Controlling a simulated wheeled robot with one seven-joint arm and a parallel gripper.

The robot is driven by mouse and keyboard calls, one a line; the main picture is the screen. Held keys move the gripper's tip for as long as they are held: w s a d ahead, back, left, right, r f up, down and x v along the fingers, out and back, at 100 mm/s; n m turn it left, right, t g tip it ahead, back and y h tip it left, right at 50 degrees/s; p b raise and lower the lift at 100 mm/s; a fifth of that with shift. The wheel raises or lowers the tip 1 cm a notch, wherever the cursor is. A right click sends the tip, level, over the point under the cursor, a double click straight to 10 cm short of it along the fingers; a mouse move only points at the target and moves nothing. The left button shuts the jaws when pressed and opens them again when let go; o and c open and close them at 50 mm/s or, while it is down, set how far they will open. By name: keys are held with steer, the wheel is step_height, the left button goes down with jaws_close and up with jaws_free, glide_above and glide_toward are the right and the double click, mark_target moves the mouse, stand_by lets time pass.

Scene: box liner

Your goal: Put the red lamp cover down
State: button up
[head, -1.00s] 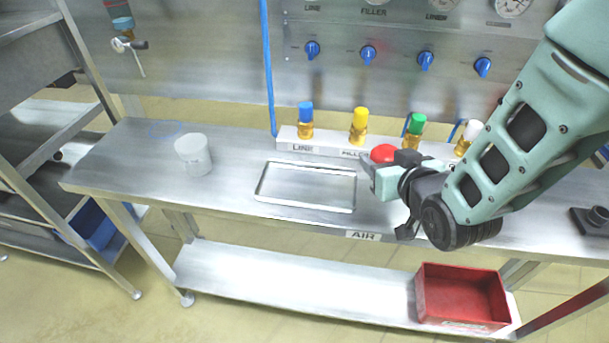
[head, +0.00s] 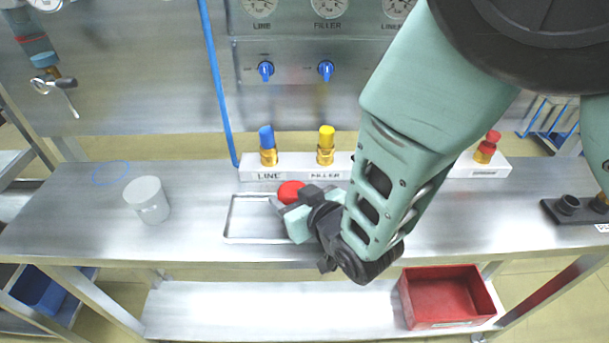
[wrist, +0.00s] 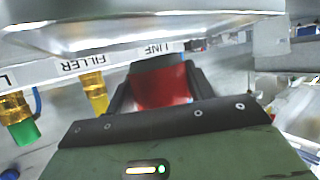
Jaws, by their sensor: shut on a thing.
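The red lamp cover (head: 291,190) is a small rounded red piece, held by my gripper (head: 283,204) over the right part of the shallow metal tray (head: 232,218) on the steel bench. In the wrist view the red lamp cover (wrist: 160,86) fills the space between the dark jaws of my gripper (wrist: 155,85). The gripper is shut on it. My arm hides the right end of the tray and some of the bench behind. I cannot tell how high above the tray the cover is.
A white cup (head: 148,201) stands on the bench to the left. A white block (head: 330,165) with coloured-capped brass fittings runs along the back. A red bin (head: 448,297) sits on the lower shelf.

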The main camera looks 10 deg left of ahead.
steer(key=shift+f, duration=1.45)
steer(key=shift+f, duration=0.15)
steer(key=o, duration=1)
steer(key=shift+c, duration=0.2)
